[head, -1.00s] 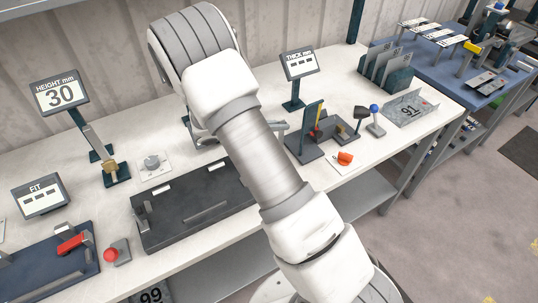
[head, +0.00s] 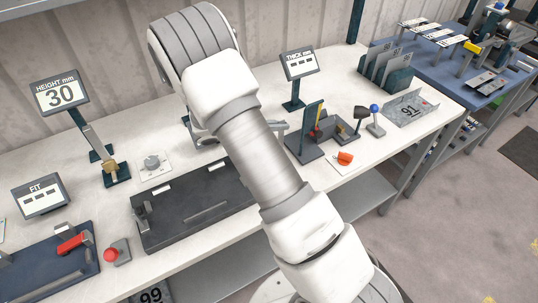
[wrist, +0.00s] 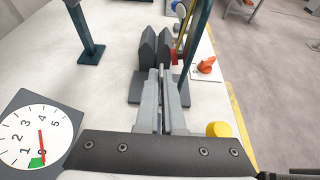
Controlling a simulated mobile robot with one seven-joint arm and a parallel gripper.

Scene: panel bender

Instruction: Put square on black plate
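The black plate (head: 225,195) is a dark flat fixture on the white bench, with pale labels along its back edge and a small upright block at its left. My arm crosses in front of its right part. I cannot pick out the square with certainty in either view. My gripper (wrist: 161,72) shows in the wrist view as two long grey fingers lying close together, with nothing clearly seen between them. They point toward a dark stand (wrist: 148,52) with upright blocks. In the head view my arm hides the fingertips.
A height display (head: 62,93), a thickness display (head: 300,64) and a dark stand (head: 304,147) stand on the bench. An orange knob (head: 345,158) and a grey tray (head: 412,108) are at the right. The wrist view shows a round dial (wrist: 36,136) and a yellow knob (wrist: 218,130).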

